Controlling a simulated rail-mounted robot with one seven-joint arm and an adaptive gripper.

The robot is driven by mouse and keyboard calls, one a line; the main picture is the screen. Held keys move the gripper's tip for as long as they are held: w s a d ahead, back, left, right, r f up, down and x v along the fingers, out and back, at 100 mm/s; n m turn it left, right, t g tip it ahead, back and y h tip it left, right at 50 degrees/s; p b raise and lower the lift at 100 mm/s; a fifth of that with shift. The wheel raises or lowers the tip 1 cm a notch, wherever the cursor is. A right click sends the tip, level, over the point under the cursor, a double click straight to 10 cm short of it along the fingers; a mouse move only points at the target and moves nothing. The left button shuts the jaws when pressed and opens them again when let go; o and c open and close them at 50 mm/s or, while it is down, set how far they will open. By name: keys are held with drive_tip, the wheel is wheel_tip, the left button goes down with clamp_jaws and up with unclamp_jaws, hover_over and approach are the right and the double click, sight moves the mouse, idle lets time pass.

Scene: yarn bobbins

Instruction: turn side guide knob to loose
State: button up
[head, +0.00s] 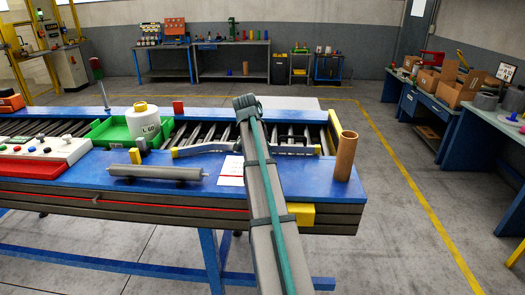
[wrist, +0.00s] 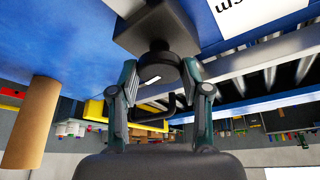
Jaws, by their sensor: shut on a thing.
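In the wrist view, the side guide knob (wrist: 160,66) is a dark, rounded piece on a neck below a dark square block (wrist: 155,30). The two fingers of my gripper (wrist: 160,76) stand on either side of the knob and are shut on it. The knob's pointer or marking cannot be made out. In the head view, my arm covers the gripper and the knob. The grey side guide rail (head: 207,148) with yellow ends shows beside my arm over the conveyor rollers.
A brown cardboard tube (head: 345,157) stands upright on the blue table edge, right of my arm. It also shows in the wrist view (wrist: 32,122). A grey roller (head: 155,172), white paper (head: 231,170) and a green tray (head: 108,132) with a white bobbin (head: 143,122) lie left.

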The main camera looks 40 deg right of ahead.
drive_tip(key=shift+m+g, duration=0.3)
drive_tip(key=shift+m, duration=0.6)
drive_tip(key=o, duration=1.1)
drive_tip(key=shift+r, duration=0.1)
drive_tip(key=v, duration=1.1)
drive_tip(key=shift+w+a+r, duration=0.15)
drive_tip(key=shift+a+r, duration=0.1)
drive_tip(key=shift+r, duration=0.05)
